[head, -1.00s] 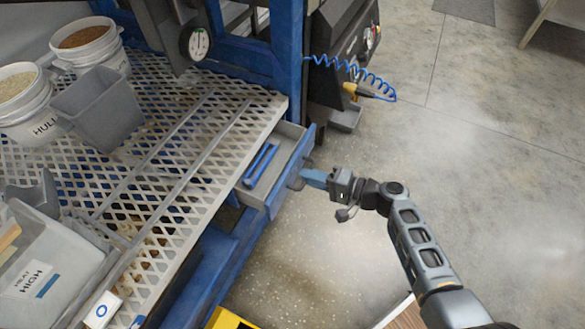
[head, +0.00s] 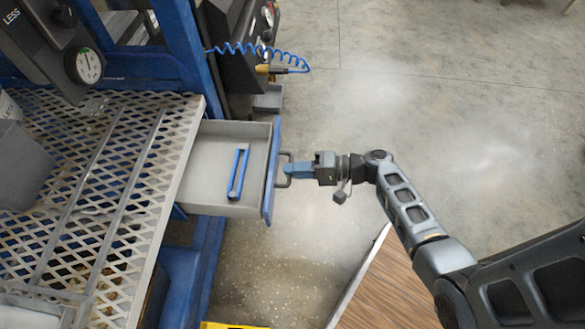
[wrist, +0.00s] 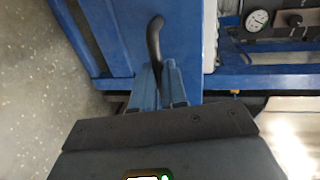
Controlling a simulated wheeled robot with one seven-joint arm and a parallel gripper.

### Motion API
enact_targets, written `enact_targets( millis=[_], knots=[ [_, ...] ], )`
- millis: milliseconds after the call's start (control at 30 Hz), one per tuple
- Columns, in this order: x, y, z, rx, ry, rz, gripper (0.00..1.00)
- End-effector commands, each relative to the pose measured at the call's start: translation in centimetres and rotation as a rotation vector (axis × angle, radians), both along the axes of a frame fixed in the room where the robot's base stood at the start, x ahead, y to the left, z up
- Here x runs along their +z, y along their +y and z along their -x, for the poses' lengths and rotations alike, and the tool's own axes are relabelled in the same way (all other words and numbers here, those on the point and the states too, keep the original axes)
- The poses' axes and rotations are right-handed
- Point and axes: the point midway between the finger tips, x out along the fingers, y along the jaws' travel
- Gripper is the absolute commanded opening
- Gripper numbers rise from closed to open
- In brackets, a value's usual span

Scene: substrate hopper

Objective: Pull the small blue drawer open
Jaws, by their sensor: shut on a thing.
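The small blue drawer (head: 272,180) stands well out from under the metal mesh bench top in the head view. Its grey inside shows, with a blue tool-like piece (head: 238,172) lying in it. A dark bar handle (head: 284,157) is on its blue front. My gripper (head: 290,171) is shut on the handle from the right. In the wrist view the blue fingers (wrist: 157,88) close around the dark handle (wrist: 155,40), against the blue drawer front (wrist: 183,40). The exact contact between the fingertips is partly hidden.
The mesh bench top (head: 100,180) lies left of the drawer, with a grey bin (head: 22,165) at its left. A blue coiled hose (head: 260,50) hangs behind. A wooden-topped surface (head: 385,290) stands at the lower right. Open concrete floor (head: 450,120) lies to the right.

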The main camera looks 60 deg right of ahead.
Motion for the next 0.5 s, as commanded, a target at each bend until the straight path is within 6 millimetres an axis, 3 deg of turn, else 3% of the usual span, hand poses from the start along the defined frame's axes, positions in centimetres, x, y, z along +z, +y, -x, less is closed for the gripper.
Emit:
enact_targets(
  millis=[100,133,367,500],
  knots=[
    [-0.10,0.01,0.04,0.000,0.002,0.000,0.00],
    [-0.10,0.00,0.04,0.000,0.002,0.000,0.14],
    [-0.05,0.01,0.01,0.000,0.001,0.000,0.36],
    [-0.03,0.01,-0.01,0.000,0.001,0.001,0.37]
  ],
)
